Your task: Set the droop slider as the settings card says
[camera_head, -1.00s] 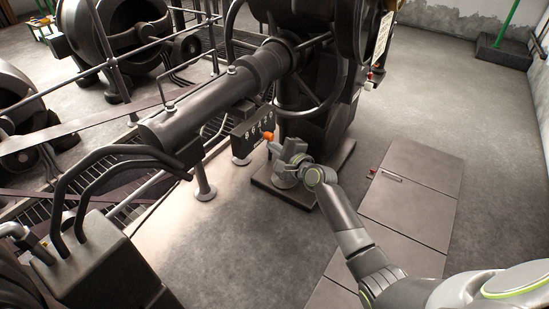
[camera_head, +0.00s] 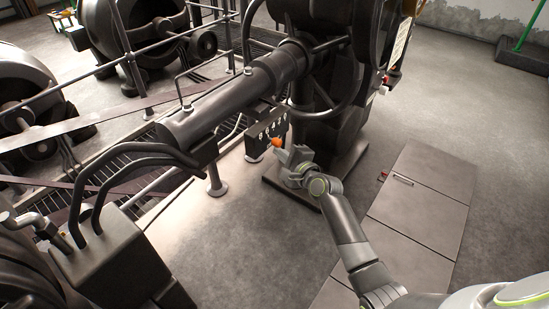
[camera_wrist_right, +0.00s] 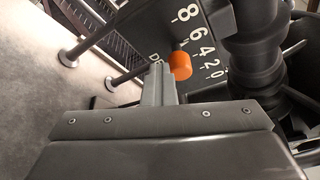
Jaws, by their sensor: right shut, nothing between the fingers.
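The droop slider's orange knob (camera_head: 277,142) stands in front of a dark scale plate (camera_head: 255,143) under the big horizontal cylinder. In the right wrist view the knob (camera_wrist_right: 181,66) is beside the white numerals 8, 6, 4, 2, 0 on the plate (camera_wrist_right: 218,15). The exact value it stands at cannot be told. My right gripper (camera_head: 284,156) is shut and empty, its fingertips (camera_wrist_right: 158,72) just beside the knob; whether they touch cannot be told. A pale sheet (camera_head: 402,40) hangs on the machine at upper right, its text unreadable. My left gripper is not in view.
A dark handwheel (camera_head: 322,90) and the machine's base plate (camera_head: 285,184) are close to my right arm. A slim post (camera_head: 215,178) stands left of the scale plate. Floor hatches (camera_head: 425,200) lie at right. Floor in front is clear.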

